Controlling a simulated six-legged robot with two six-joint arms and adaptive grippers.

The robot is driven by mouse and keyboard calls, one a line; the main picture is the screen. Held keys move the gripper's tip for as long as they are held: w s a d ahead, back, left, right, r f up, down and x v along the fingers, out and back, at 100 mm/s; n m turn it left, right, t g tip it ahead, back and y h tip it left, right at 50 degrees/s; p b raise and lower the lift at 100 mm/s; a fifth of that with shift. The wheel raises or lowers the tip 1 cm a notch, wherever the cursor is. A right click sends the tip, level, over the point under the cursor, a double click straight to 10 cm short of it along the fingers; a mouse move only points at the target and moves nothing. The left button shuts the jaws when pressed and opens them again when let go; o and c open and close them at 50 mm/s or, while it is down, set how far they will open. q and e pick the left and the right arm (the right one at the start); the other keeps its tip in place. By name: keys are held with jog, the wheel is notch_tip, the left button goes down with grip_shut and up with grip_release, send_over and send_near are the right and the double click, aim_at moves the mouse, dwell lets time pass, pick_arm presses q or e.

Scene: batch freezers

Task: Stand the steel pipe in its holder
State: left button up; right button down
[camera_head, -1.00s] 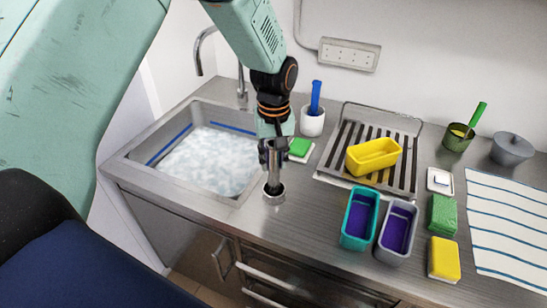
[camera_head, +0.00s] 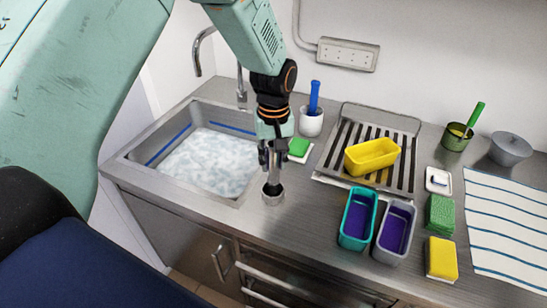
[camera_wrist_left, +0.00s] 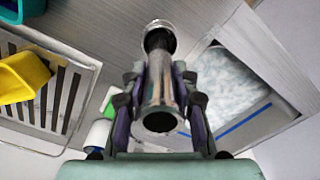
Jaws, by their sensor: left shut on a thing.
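My left gripper (camera_head: 272,162) points down over the counter and is shut on the steel pipe (camera_head: 273,176). The pipe is shiny and roughly upright. Its lower end meets the small round steel holder (camera_head: 272,197), which stands on the counter just right of the sink. In the left wrist view, the pipe (camera_wrist_left: 160,96) lies between the gripper's fingers (camera_wrist_left: 162,105), with its open upper end toward the camera. The holder's rim (camera_wrist_left: 160,25) shows beyond it with a dark inside. How deep the pipe sits in the holder is hidden. My right gripper is out of view.
The sink (camera_head: 205,162) with a faucet is on the left. A white cup (camera_head: 311,124) and green sponge (camera_head: 299,147) stand behind the holder. A drain rack (camera_head: 332,164) with a yellow tub (camera_head: 371,156), a teal tub (camera_head: 358,218) and a grey tub (camera_head: 395,232) are at right.

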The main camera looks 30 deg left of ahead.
pick_arm(q)
jog(key=shift+s+r, duration=0.1)
dwell(0.5)
jog(key=shift+f, duration=0.7)
jog(key=o, duration=0.7)
jog(key=shift+o, duration=0.2)
jog(key=shift+r, duration=0.15)
